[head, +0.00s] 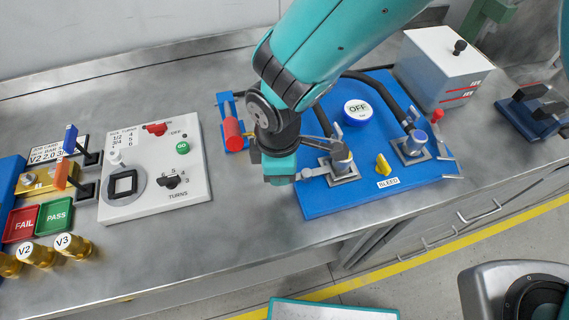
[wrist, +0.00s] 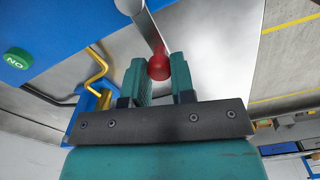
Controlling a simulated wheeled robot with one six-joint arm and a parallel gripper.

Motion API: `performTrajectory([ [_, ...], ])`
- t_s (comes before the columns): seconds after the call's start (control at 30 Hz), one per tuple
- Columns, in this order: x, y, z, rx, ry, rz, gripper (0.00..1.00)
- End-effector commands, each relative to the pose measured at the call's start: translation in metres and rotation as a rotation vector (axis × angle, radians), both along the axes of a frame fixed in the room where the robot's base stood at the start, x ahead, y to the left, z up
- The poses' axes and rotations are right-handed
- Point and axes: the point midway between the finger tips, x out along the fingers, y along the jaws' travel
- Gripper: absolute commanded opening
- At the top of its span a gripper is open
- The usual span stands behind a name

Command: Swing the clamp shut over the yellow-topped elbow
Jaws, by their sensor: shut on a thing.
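The blue board (head: 320,203) carries two pipe elbows in square mounts. The nearer elbow (head: 341,158) has a dull tan-looking top; the other elbow (head: 414,142) has a blue top. A pale clamp lever (head: 316,171) runs left from the nearer elbow to my gripper (head: 287,177). In the wrist view, the grey lever (wrist: 144,25) ends in a red knob (wrist: 158,66) between the fingers of my gripper (wrist: 160,74), which is shut on it. The clamp's far end is out of the wrist view, and my gripper partly hides the lever's end in the head view.
Black hoses run to the elbows. A red cylinder (head: 232,130) stands left of my gripper, near a white control panel (head: 196,190). Bare steel bench (head: 250,235) lies in front.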

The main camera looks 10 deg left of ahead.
Motion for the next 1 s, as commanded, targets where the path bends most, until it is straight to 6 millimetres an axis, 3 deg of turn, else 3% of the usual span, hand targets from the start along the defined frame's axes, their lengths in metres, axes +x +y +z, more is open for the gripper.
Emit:
performTrajectory([
  [0.2, 0.000, 0.000, 0.001, 0.001, 0.000, 0.001, 0.00],
  [0.23, 0.000, 0.000, 0.001, 0.001, 0.000, 0.001, 0.26],
  [0.33, 0.000, 0.000, 0.001, 0.001, 0.000, 0.001, 0.49],
  [0.73, 0.001, 0.000, 0.008, 0.003, -0.001, -0.001, 0.49],
  [0.87, 0.001, 0.000, 0.029, 0.005, -0.002, -0.001, 0.49],
  [1.0, 0.001, 0.000, 0.064, 0.008, -0.004, -0.001, 0.49],
])
